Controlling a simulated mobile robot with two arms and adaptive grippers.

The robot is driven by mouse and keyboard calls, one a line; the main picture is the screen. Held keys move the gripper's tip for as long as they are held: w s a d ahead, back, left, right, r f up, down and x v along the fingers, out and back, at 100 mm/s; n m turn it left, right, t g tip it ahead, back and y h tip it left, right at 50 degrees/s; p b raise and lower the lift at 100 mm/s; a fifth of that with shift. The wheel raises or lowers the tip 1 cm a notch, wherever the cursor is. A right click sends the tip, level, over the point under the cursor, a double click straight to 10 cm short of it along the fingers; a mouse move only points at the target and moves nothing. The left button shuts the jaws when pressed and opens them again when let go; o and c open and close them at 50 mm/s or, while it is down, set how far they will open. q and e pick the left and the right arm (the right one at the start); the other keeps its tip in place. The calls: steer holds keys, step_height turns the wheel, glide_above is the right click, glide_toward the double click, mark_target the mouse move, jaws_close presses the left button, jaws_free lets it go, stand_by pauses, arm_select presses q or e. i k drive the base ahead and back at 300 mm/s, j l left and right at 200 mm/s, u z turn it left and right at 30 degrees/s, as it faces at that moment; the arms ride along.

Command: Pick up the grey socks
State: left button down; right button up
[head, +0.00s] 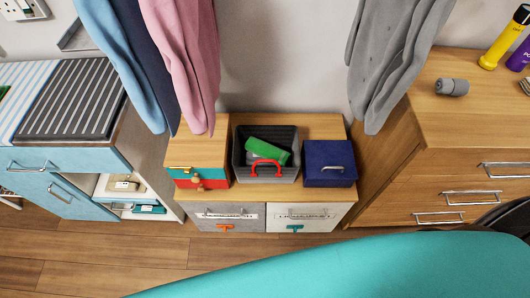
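A small rolled grey bundle (452,86), which looks like the grey socks, lies on top of the wooden chest of drawers (475,122) at the right of the head view. It lies near the left end of the top, apart from the bottles. Neither of my grippers shows in this view.
A yellow bottle (504,40) and a purple bottle (519,56) stand right of the bundle. Grey cloth (398,60) hangs to its left. A low cabinet holds a dark bin (240,170) and a blue box (330,176). A large teal surface (370,270) crosses the foreground.

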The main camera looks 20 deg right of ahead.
mark_target(460, 87)
steer(key=z, duration=1.8)
